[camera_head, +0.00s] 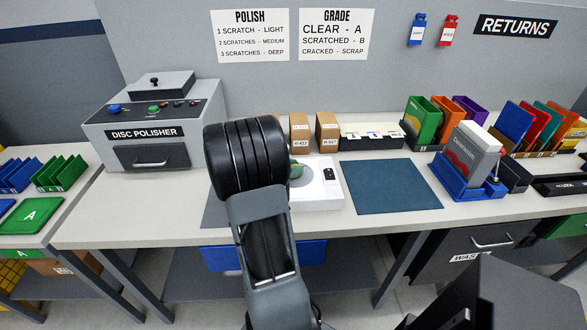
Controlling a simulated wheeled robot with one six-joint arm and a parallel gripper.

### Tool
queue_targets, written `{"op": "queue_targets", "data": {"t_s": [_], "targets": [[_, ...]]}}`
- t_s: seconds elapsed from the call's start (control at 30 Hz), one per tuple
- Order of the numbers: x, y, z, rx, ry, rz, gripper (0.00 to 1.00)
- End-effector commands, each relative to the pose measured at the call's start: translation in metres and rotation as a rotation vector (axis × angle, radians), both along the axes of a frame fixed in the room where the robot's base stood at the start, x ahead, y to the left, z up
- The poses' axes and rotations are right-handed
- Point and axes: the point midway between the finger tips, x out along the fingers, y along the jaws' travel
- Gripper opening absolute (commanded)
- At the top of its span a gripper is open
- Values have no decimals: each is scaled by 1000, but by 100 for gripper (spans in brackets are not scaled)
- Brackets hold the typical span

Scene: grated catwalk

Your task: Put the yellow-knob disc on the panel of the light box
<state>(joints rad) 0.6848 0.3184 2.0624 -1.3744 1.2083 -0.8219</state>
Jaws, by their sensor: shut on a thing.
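The white light box (318,192) sits on the bench just right of my arm, with a small black piece on its right side. My arm covers its left part.
The disc polisher (145,120) stands left of my arm. A blue mat (391,186) lies right of the light box. Small brown boxes (326,130) stand behind it. A blue holder (468,180) with a grey case and several coloured cases fill the right side.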

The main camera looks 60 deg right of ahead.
Motion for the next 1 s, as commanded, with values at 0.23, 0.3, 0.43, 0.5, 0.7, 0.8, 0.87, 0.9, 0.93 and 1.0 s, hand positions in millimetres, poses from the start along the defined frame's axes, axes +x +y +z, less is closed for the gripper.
{"op": "queue_targets", "data": {"t_s": [0.23, 0.3, 0.43, 0.5, 0.7, 0.8, 0.87, 0.9, 0.93, 1.0], "targets": [[0, 0, -3, 0, 0, 0, 40], [0, 0, -3, 0, 0, 0, 46], [0, 0, -3, 0, 1, 0, 52], [0, 0, -3, 0, 1, 0, 52], [1, 2, 3, 0, 0, 1, 52], [9, 12, 8, -1, -1, 4, 52], [14, 21, 12, -1, -3, 4, 52], [18, 27, 15, -1, -2, 6, 52], [21, 32, 17, -2, -2, 4, 52], [28, 43, 23, -1, -2, 5, 52]]}}
